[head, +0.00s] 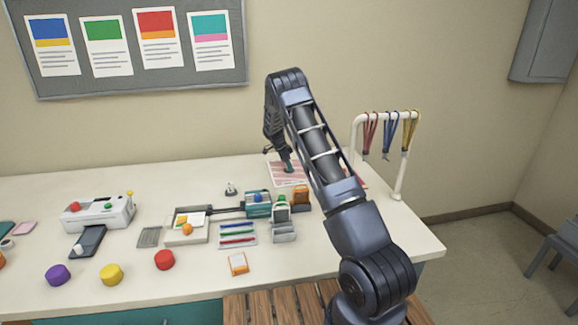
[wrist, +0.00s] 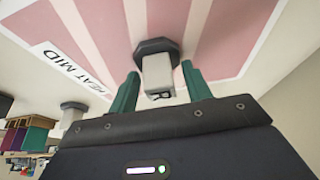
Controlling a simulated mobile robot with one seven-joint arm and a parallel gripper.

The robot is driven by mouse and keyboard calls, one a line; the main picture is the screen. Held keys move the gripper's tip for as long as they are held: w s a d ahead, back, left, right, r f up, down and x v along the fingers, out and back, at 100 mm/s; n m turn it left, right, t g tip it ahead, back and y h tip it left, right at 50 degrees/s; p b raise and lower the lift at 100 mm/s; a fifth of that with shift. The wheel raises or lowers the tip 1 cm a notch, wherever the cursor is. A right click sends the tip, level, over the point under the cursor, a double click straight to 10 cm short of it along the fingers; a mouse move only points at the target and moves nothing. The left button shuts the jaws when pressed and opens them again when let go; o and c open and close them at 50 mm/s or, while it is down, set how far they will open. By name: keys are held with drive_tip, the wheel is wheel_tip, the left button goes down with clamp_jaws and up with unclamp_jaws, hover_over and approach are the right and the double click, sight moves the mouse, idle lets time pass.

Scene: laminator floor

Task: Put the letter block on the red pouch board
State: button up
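The red pouch board (head: 290,172) is a pink-and-white striped sheet at the back of the table. It fills the top of the wrist view (wrist: 235,35), beside a "HEAT MID" label. My gripper (wrist: 161,75) has green fingers and points down over it; in the head view it (head: 288,168) is partly behind my arm. Between the fingertips is a pale grey block (wrist: 157,72) with black marks on its end and a dark, wide base. I take it for the letter block.
A white post rack with lanyards (head: 399,165) is to the right. A small bell-like item (head: 231,189) is to the left.

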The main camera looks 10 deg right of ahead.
drive_tip(key=shift+r, duration=0.1)
drive_tip(key=v, duration=1.1)
drive_tip(key=s+d+r+n+t+y, duration=0.15)
drive_tip(key=s+d+r+n, duration=0.25)
drive_tip(key=s+r, duration=0.95)
drive_tip(key=s+d+r+n+y, duration=0.2)
drive_tip(key=s+d+r+n, duration=0.15)
drive_tip(key=s+r, duration=0.95)
drive_tip(key=s+f+n+t, duration=0.3)
drive_tip(key=s+n, duration=0.7)
drive_tip(key=s, duration=2.3)
drive_tip(key=shift+s+a+y, duration=0.2)
drive_tip(key=shift+s+y, duration=0.1)
drive_tip(key=shift+y, duration=0.15)
